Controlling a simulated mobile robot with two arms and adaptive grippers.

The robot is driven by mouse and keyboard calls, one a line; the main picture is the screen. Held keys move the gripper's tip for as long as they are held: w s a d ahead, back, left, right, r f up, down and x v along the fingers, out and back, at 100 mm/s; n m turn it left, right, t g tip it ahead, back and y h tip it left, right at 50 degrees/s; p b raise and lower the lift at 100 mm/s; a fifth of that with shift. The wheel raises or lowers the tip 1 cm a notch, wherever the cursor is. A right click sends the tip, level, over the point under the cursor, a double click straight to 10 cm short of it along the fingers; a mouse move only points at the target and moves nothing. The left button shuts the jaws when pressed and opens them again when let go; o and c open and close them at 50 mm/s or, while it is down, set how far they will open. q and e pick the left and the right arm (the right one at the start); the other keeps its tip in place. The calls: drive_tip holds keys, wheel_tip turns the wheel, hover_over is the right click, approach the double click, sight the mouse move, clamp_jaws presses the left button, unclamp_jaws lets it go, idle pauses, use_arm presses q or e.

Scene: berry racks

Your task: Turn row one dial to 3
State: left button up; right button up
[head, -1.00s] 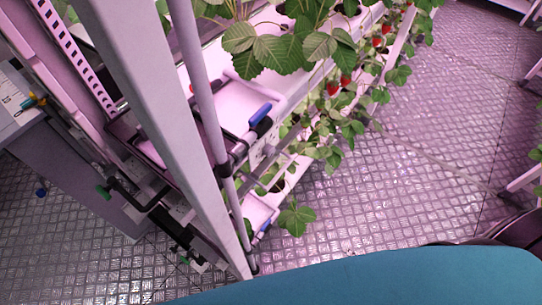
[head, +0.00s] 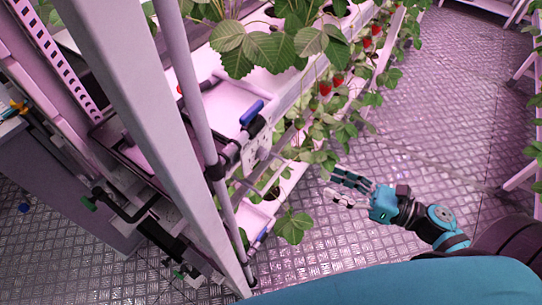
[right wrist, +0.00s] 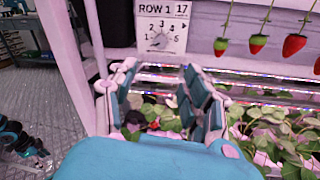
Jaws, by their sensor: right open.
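The row one dial (right wrist: 159,41) is on a white plate labelled "ROW 1" and "17", at the top middle of the right wrist view. Its printed numbers run in an arc around a small knob; the pointer seems to lean to the lower left, near 1, but it is too small to be sure. My right gripper (head: 342,187) is open and empty, to the right of the plant rack in the head view. In the right wrist view my right gripper (right wrist: 165,98) has its fingers apart below the dial, not touching it. My left gripper is not in view.
Strawberry plants (head: 265,50) and hanging red berries (right wrist: 294,45) line the rack beside the dial. A white upright post (head: 135,125) and a blue-handled part (head: 251,112) stand at the rack's end. The metal floor (head: 440,110) on the right is clear.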

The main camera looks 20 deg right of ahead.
sight(267, 155)
drive_tip(key=p+x, duration=0.4)
drive_tip(key=x, duration=1.2)
drive_tip(key=shift+d+p, duration=0.1)
drive_tip(key=shift+p, duration=0.2)
drive_tip(key=shift+w+a, duration=0.35)
drive_tip(key=shift+w, duration=0.05)
drive_tip(key=shift+f, duration=0.1)
clamp_jaws()
